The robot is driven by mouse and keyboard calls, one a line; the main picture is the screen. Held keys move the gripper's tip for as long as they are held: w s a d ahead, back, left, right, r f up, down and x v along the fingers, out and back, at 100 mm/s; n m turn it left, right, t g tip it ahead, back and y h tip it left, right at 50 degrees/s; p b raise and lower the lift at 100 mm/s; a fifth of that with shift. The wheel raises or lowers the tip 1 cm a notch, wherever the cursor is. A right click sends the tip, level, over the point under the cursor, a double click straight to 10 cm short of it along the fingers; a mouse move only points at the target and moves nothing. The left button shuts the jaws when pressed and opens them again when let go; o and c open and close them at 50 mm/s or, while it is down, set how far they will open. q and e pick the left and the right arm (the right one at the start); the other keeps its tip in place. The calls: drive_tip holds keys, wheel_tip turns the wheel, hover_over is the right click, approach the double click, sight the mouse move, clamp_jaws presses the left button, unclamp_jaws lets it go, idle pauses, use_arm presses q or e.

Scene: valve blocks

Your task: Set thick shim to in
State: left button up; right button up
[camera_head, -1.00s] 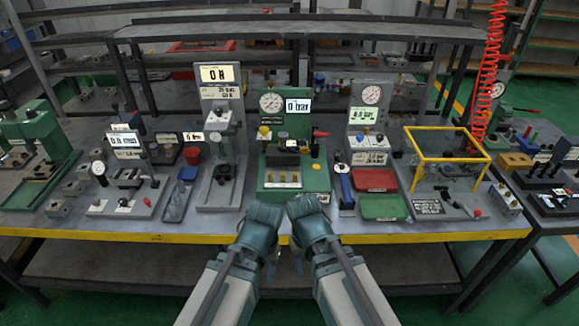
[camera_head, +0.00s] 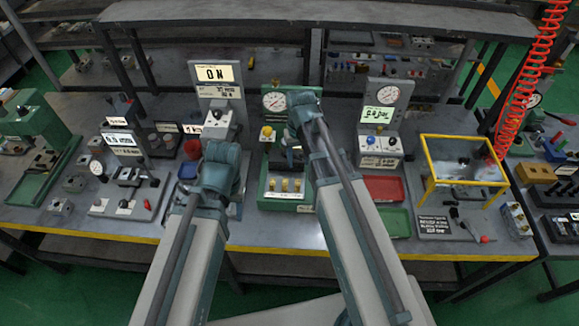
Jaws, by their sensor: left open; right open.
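I cannot pick out the thick shim; no part is clearly readable as it at this size. My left gripper (camera_head: 222,153) is over the press stand with the "0 N" display (camera_head: 216,75), covering its lower part. My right gripper (camera_head: 302,104) is over the green station (camera_head: 288,188) with a round gauge, hiding its display and part of its middle. Both grippers are seen from behind, with their fingertips mostly hidden and nothing visible held. Several brass pieces stand in the green station's front slots. A grey station with a small display (camera_head: 122,140) stands to the left.
A yellow frame (camera_head: 465,165) and a coiled red hose (camera_head: 527,75) stand at the right. A red tray (camera_head: 384,189) and a green tray (camera_head: 395,222) lie beside the green station. The table's yellow front edge (camera_head: 275,250) is clear.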

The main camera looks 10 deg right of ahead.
sight(297, 185)
wheel_tip(297, 185, down, 14)
drive_tip(key=b, duration=1.4)
drive_tip(key=shift+w+r, duration=0.1)
drive_tip(key=shift+w, duration=0.05)
clamp_jaws()
idle(0.9)
